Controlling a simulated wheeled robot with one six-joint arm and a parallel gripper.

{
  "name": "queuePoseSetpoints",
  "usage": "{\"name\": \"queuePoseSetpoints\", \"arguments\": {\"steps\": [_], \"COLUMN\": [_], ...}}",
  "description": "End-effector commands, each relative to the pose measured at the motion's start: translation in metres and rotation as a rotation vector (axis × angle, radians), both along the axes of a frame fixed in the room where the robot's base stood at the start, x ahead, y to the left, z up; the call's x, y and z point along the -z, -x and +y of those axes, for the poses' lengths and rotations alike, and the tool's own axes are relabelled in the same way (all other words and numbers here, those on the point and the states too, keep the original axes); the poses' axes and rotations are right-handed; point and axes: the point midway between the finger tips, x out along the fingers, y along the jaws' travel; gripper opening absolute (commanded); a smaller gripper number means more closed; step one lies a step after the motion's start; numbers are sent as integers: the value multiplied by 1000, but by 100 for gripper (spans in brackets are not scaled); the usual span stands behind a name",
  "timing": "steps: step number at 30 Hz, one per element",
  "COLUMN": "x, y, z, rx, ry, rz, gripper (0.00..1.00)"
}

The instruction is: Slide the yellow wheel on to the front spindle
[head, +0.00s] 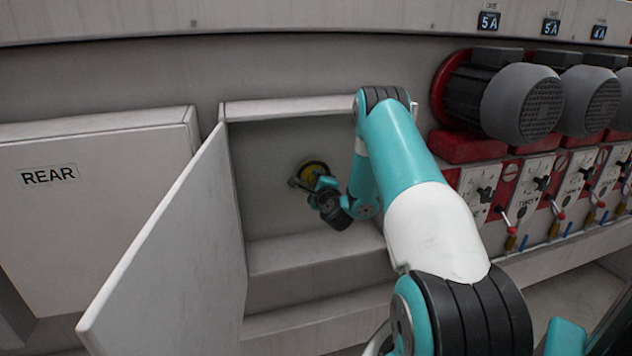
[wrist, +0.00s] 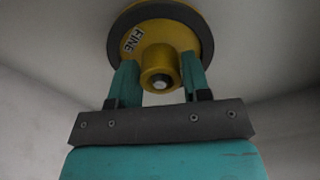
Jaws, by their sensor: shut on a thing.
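The yellow wheel (head: 317,168) is inside the open compartment, near its back wall. In the wrist view the yellow wheel (wrist: 178,32) has a dark grey rim, a FINE label and a protruding yellow hub. My gripper (wrist: 159,72) is shut on this hub, one teal finger on each side. A small pale bolt-like end shows in the hub's centre; I cannot tell whether it is the spindle's tip. In the head view my gripper (head: 312,181) reaches into the compartment and partly covers the wheel. The spindle behind the wheel is hidden, and I cannot tell whether the wheel touches the wall.
The compartment's door (head: 170,250) stands open on the left, and the cabinet marked REAR (head: 95,165) is closed. Grey motors (head: 522,103) and switch panels (head: 480,195) line the right. The compartment has a stepped lower ledge (head: 310,250).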

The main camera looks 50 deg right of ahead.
Motion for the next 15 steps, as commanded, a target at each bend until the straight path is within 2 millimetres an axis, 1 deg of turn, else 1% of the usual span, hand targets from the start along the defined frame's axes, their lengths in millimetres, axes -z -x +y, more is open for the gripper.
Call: {"name": "queuePoseSetpoints", "arguments": {"steps": [1, 15], "x": [-2, -2], "y": [-1, -5], "z": [-1, -3], "rx": [0, 0], "ry": [1, 2], "rz": [-2, -3], "gripper": [6, 6]}}
